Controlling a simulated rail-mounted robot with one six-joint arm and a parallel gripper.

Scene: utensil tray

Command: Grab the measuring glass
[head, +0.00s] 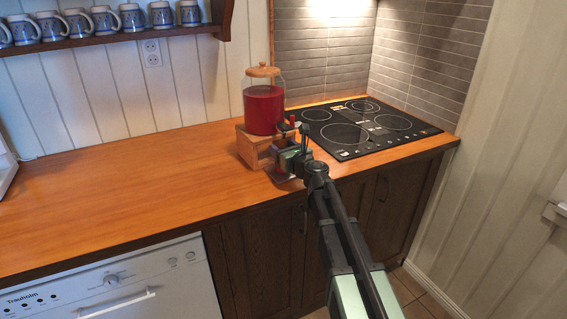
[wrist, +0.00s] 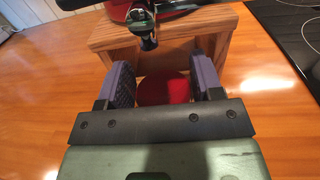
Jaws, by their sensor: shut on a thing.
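My gripper (head: 285,158) is at the front of the wooden stand, at the right part of the counter. In the wrist view, the two dark finger pads of my gripper (wrist: 163,82) are shut on the measuring glass (wrist: 165,89), one on each side. Red shows inside the glass, seen from above; its lower part is hidden by my gripper. The glass is below and in front of the black tap (wrist: 143,22). In the head view I cannot make the glass out behind my gripper.
A glass jar of red liquid (head: 264,108) with a wooden lid stands on the wooden stand (head: 248,147). The black cooktop (head: 365,128) is to the right. The counter (head: 130,180) is clear on the left. Several blue mugs (head: 77,23) sit on the wall shelf.

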